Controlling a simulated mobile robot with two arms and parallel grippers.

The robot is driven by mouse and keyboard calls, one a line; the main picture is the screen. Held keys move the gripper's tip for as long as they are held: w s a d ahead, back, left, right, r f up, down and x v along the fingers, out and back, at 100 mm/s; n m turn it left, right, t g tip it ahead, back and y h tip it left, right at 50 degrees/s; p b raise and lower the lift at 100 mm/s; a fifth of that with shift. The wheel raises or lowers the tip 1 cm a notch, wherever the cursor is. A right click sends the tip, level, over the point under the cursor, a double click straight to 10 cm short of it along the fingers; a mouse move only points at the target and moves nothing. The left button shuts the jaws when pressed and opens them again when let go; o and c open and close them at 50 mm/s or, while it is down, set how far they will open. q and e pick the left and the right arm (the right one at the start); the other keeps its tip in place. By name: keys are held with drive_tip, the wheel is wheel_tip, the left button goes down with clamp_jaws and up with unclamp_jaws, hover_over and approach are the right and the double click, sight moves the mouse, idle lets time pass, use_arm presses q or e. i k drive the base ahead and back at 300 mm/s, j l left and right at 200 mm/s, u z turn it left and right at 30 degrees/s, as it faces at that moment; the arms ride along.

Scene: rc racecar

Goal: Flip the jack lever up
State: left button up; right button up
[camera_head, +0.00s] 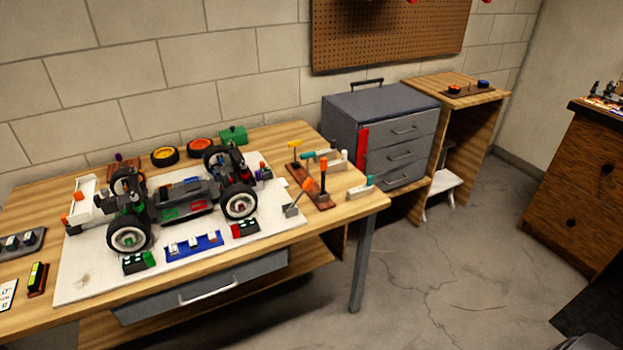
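The RC racecar (183,200), a dark chassis with wheels, sits on a white mat (85,275) on the wooden workbench. At the mat's right edge is a small grey piece (291,211) with a thin lever (300,196) slanting up to the right to an orange end. This looks like the jack lever, but I cannot be sure. Its orange end is close to the tools beside it, and I cannot tell if they touch. Neither of my grippers is in view.
A brown tool holder (312,190) with upright tools stands right beside the lever. A blue tray (193,247) lies in front of the car. A grey drawer cabinet (400,128) stands right of the bench (352,206). The floor (440,270) in front is clear.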

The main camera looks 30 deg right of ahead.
sight(308, 184)
drive_tip(key=i+l, duration=0.1)
drive_tip(key=l, duration=2.2)
drive_tip(key=i+l, duration=0.15)
drive_tip(key=l, duration=1.05)
drive_tip(key=i+u, duration=0.05)
